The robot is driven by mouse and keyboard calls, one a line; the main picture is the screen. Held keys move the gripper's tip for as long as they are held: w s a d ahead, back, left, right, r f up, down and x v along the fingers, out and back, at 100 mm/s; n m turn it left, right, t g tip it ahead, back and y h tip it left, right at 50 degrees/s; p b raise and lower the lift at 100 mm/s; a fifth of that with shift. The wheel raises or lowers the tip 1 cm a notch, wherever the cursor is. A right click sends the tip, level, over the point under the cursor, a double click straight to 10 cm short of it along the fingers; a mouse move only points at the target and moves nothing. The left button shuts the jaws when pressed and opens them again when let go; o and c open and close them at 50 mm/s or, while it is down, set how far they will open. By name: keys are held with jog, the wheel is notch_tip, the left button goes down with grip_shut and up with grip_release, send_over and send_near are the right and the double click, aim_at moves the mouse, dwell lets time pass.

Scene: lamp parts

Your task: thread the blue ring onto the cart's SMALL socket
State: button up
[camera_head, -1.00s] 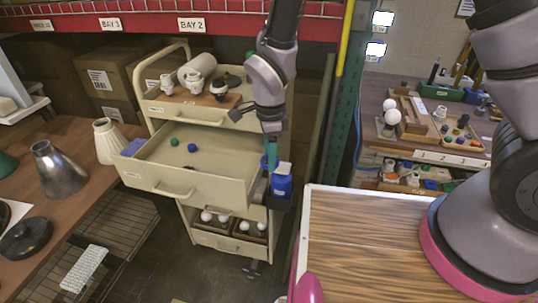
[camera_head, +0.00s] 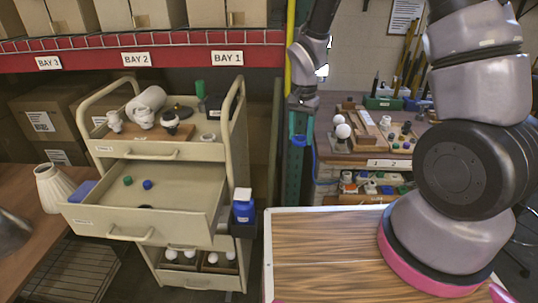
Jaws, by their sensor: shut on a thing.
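The cart (camera_head: 232,128) stands left of centre. On its top tray a wooden board (camera_head: 150,133) carries a small white socket (camera_head: 115,121) at left, a wider white socket (camera_head: 144,118) in the middle and a dark-and-white socket (camera_head: 170,121) at right. Their sizes are hard to compare from here. My gripper (camera_head: 299,132) hangs pointing down, right of the cart and apart from it, in front of the green post. It is shut on the blue ring (camera_head: 300,141), a small blue patch low between the teal fingertips; the fingers partly hide it.
The cart's upper drawer (camera_head: 150,222) is pulled out, with a green piece (camera_head: 128,181) and a blue piece (camera_head: 147,184) inside. A blue bottle (camera_head: 243,209) stands at the cart's right side. A wood-topped surface (camera_head: 325,250) fills the front. A green cylinder (camera_head: 200,89) stands at the tray's back.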

jog(key=w+d+r+n, duration=0.1)
jog(key=w+d+n, duration=0.2)
jog(key=w+d, duration=0.3)
jog(key=w+d+r+n, duration=0.2)
jog(key=w+d, duration=0.5)
jog(key=d, duration=0.4)
jog(key=shift+w+r+n, duration=0.15)
jog(key=shift+r+n, duration=0.15)
jog(key=shift+n, duration=0.4)
jog(key=shift+d+r, duration=0.1)
jog(key=shift+d, duration=0.05)
